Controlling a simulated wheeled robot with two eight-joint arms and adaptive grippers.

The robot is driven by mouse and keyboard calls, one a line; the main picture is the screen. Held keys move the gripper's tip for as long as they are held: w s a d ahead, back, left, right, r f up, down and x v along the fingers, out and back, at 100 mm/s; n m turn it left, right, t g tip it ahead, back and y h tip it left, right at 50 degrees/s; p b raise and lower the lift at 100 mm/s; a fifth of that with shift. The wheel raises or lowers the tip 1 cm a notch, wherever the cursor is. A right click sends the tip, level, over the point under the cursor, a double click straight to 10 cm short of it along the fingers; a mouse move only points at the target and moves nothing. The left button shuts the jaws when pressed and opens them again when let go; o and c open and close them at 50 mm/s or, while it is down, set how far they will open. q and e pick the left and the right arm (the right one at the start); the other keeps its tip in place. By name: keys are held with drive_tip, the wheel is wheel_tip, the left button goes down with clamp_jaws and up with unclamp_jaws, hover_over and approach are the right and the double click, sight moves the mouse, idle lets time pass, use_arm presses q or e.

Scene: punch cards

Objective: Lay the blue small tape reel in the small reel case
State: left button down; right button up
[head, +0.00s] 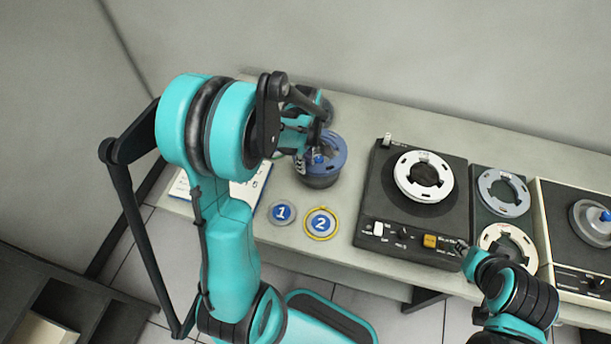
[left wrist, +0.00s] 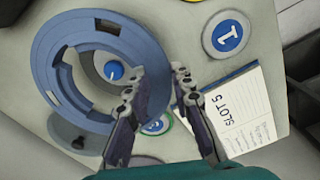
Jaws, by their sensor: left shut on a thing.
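The blue small tape reel (head: 338,157) is a slotted ring on the left part of the table; it fills the upper left of the left wrist view (left wrist: 132,38). My left gripper (head: 310,156) is shut on its right rim in the left wrist view (left wrist: 158,88), one finger on each side. Under the reel a dark round container (head: 320,182) shows, perhaps the small reel case. Through the reel's hole I see a grey surface with a blue round mark (left wrist: 113,71). I cannot tell whether the reel touches what is below. My right gripper (head: 463,247) is by the table's front edge, its jaws unclear.
Round badges 1 (head: 282,212) and 2 (head: 321,222) lie in front of the reel. A card marked SLOT 5 (left wrist: 238,110) lies close to my left fingers. A tape deck with a white reel (head: 408,222) and further decks stand to the right.

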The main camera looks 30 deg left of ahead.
use_arm(q)
drive_tip(key=shift+r+p, duration=2.1)
drive_tip(key=shift+r, duration=1.05)
